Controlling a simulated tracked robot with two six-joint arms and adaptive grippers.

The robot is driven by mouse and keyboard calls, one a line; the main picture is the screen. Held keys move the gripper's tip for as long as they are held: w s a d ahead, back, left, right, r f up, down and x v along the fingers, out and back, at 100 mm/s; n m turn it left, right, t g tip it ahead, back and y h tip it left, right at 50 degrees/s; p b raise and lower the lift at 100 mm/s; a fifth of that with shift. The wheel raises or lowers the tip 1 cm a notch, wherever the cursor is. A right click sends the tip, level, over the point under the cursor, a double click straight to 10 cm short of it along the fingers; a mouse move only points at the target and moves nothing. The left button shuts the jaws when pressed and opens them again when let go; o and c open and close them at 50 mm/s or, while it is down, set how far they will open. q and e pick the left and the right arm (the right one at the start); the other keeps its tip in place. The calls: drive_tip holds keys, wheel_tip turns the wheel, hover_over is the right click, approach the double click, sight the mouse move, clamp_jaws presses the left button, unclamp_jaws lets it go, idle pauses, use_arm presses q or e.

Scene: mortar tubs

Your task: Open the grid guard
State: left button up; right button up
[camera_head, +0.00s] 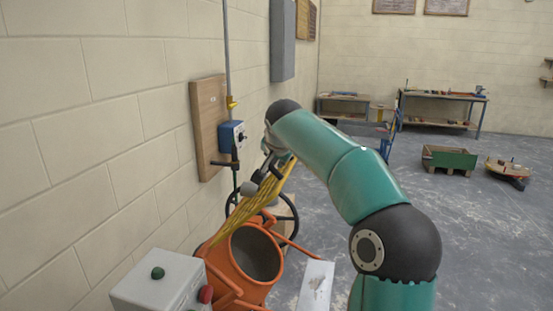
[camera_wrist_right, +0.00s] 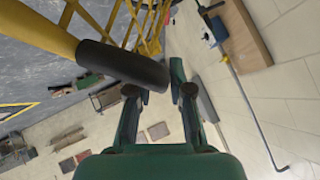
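The grid guard (camera_head: 250,205) is a yellow grid lying slanted over the orange mixer drum (camera_head: 257,252). In the right wrist view the grid (camera_wrist_right: 97,22) shows at the upper left, with a thick yellow bar (camera_wrist_right: 35,32) ending in a dark grip (camera_wrist_right: 122,64). My right gripper (camera_head: 262,178) is beside the upper end of the grid, partly hidden by my teal arm. My left gripper is not in view.
A blue switch box (camera_head: 232,136) on a wooden board (camera_head: 206,120) is on the wall close to my right gripper. A grey control box (camera_head: 160,280) stands at the front left. Benches (camera_head: 440,110) and a green crate (camera_head: 449,158) are far off; the floor between is clear.

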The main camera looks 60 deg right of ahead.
drive_tip(key=shift+r, duration=0.1)
drive_tip(key=v, duration=1.2)
idle(0.4)
